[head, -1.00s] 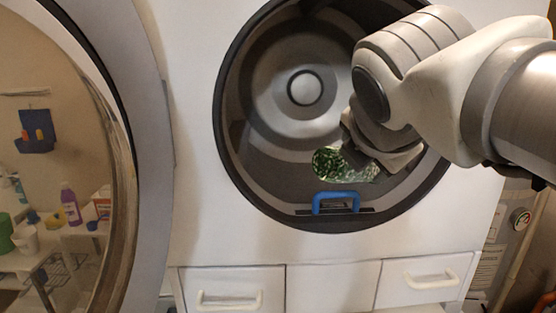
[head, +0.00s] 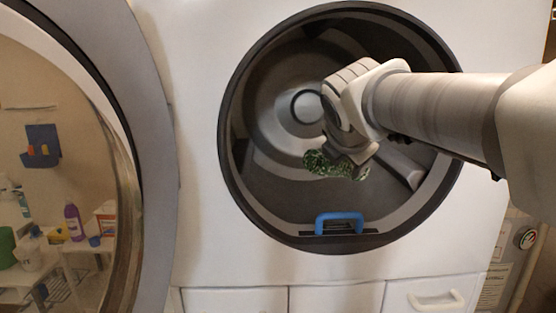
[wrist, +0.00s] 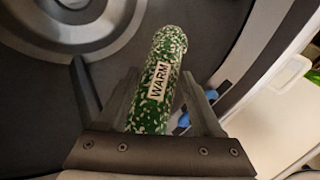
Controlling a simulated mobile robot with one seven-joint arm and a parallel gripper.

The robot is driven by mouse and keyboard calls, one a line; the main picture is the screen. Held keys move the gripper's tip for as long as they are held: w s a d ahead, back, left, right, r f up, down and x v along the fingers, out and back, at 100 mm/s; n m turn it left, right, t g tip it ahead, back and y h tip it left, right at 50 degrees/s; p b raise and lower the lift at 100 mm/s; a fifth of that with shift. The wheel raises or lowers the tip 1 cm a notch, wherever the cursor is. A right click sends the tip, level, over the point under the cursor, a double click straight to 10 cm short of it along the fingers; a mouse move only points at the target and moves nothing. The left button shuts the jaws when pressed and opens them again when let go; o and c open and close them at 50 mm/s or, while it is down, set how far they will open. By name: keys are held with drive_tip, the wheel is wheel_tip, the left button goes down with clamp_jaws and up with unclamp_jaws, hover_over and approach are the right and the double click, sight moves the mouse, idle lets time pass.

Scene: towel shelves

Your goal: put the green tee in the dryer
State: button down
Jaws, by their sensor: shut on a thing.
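The green tee (head: 322,163) is a rolled green bundle with white speckles. In the wrist view the green tee (wrist: 160,75) carries a label reading "WARM". My gripper (wrist: 155,105) is shut on it, with a finger on each side. In the head view my gripper (head: 348,152) reaches through the round opening of the dryer (head: 250,268), and the tee is inside the drum outline, above the floor of the drum. My wrist hides part of the tee.
The round glass door (head: 150,150) stands open at the left. A blue latch handle (head: 340,217) sits at the bottom of the opening's rim. Drawers (head: 435,299) lie below. The drum's lower left is clear.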

drive_tip(key=w+p, duration=0.1)
drive_tip(key=w, duration=0.9)
wheel_tip(320, 180, down, 12)
drive_tip(key=w+b, duration=0.2)
drive_tip(key=b, duration=0.5)
drive_tip(key=shift+w+b, duration=0.35)
drive_tip(key=shift+w, duration=0.05)
unclamp_jaws()
